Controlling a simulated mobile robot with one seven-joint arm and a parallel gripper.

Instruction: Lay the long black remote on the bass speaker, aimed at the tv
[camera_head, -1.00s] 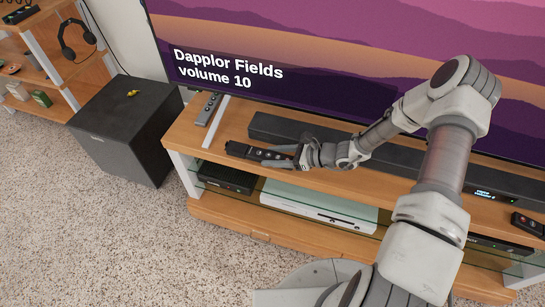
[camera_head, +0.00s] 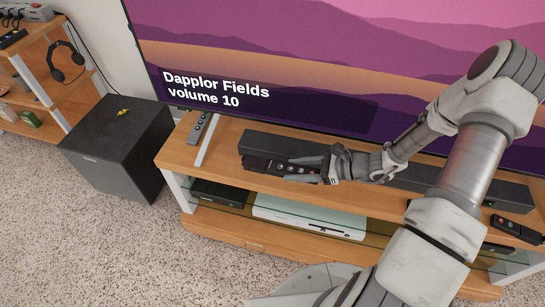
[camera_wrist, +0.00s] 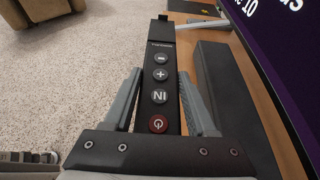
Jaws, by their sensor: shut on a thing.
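The long black remote (camera_head: 262,165) is in my gripper (camera_head: 291,171), in front of the soundbar's left end over the TV stand. In the wrist view the remote (camera_wrist: 161,77) lies lengthwise between the fingers (camera_wrist: 160,88), pointing away from the wrist; its buttons face the camera, the red power button nearest. I cannot tell its exact height above the stand. The bass speaker (camera_head: 112,160) is a black box on the carpet left of the stand, with a small yellow thing (camera_head: 123,112) on its top. The tv (camera_head: 300,70) stands behind, switched on.
The TV stand (camera_head: 178,153) carries a black soundbar (camera_head: 280,143), a grey remote (camera_head: 199,128) at its left end and another black remote (camera_head: 516,228) at right. Shelves with headphones (camera_head: 66,62) are at far left. Most of the speaker's top is clear.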

